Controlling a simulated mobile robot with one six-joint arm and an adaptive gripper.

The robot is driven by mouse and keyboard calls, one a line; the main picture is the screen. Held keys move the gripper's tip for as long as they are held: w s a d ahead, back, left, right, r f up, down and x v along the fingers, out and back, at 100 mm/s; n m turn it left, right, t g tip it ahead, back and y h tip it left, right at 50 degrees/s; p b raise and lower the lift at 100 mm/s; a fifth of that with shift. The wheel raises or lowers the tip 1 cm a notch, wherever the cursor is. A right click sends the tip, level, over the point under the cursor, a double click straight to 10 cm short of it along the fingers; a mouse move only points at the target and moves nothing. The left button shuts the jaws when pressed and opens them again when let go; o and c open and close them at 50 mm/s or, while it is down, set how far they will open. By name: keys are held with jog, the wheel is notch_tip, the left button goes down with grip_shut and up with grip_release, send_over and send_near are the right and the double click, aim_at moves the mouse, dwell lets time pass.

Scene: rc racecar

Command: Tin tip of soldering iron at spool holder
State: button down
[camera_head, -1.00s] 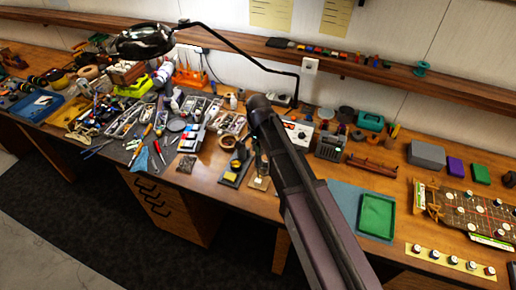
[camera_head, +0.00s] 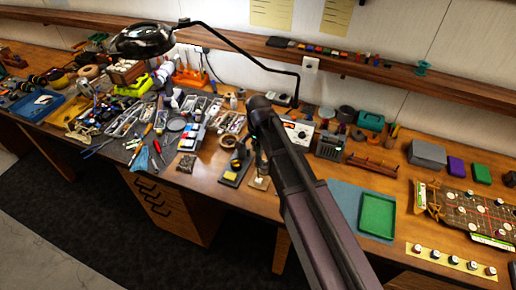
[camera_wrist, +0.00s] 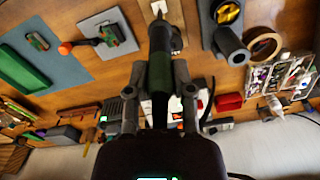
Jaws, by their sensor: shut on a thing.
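My gripper (camera_wrist: 160,98) is shut around the soldering iron (camera_wrist: 160,68), which has a dark green and black handle. The iron's narrow metal end points to the top of the wrist view, over a pale plate (camera_wrist: 173,38). Whether the tip touches anything is unclear. In the head view my arm hides most of the gripper and iron; the pale plate (camera_head: 259,183) shows just below. A spool of solder or its holder cannot be made out clearly. The dark iron stand (camera_wrist: 232,45), with a grey tube and a yellow part, is beside the plate, apart from the iron.
A tape roll (camera_wrist: 264,46) is right of the stand. A blue mat with a green tray (camera_head: 378,215) lies right of my arm. Tools crowd the left bench.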

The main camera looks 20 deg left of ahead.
jog(key=shift+f+b, duration=0.4)
jog(key=shift+f, duration=0.05)
dwell(4.5)
jog(key=shift+r, duration=0.1)
dwell(0.8)
jog(key=shift+r+p, duration=2.95)
jog(key=shift+p, duration=0.1)
